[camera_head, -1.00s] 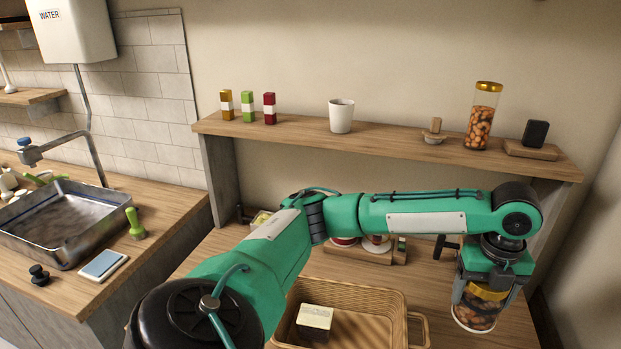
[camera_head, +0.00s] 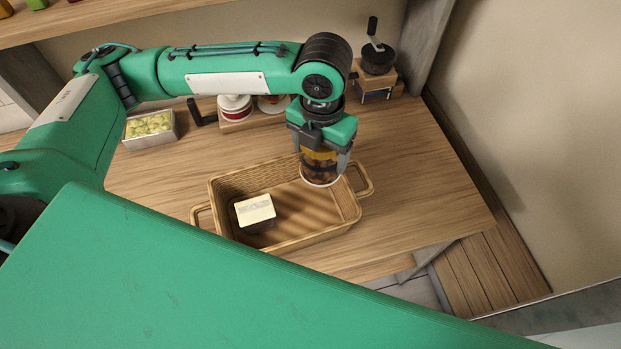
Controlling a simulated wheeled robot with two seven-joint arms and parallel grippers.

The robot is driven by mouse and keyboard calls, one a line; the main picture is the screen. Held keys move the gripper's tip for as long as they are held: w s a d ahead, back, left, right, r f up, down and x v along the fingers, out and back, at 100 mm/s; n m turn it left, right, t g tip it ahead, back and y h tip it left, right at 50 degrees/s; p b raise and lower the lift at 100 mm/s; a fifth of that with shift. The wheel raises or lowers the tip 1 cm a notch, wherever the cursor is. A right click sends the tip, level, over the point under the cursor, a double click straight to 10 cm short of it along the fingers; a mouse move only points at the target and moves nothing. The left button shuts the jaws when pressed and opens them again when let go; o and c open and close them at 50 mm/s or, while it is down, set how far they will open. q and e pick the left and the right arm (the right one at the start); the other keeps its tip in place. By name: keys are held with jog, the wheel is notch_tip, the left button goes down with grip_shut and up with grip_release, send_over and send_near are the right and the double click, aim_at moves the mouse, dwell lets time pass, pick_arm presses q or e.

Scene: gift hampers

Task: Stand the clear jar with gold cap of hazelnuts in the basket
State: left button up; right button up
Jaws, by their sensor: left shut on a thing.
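The clear jar with gold cap (camera_head: 320,167) hangs upright under my left gripper (camera_head: 321,150), which is shut on it around the cap. Brown nuts show through its wall. The wicker basket (camera_head: 345,207) stands on the counter, and the jar is over or beside its far right corner. I cannot tell how high the jar is or whether it touches the rim. A dark box with a cream top (camera_head: 255,211) sits in the left part of the basket. The right part of the basket looks bare. My right gripper is not in view.
A metal tin of green items (camera_head: 150,129) stands at the back left. Red-and-white jars (camera_head: 236,107) stand on a wooden board behind the basket. A black grinder-like item (camera_head: 377,58) stands at the back right. The counter right of the basket is clear.

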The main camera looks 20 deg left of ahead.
pick_arm(q)
notch_tip(320, 180, down, 15)
jog(key=shift+f+p, duration=0.1)
jog(key=shift+p, duration=1.15)
jog(key=shift+a+f, duration=0.1)
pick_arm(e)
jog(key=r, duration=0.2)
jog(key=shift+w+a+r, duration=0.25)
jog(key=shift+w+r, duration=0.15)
pick_arm(q)
jog(key=shift+f, duration=0.15)
jog(key=o, duration=1.2)
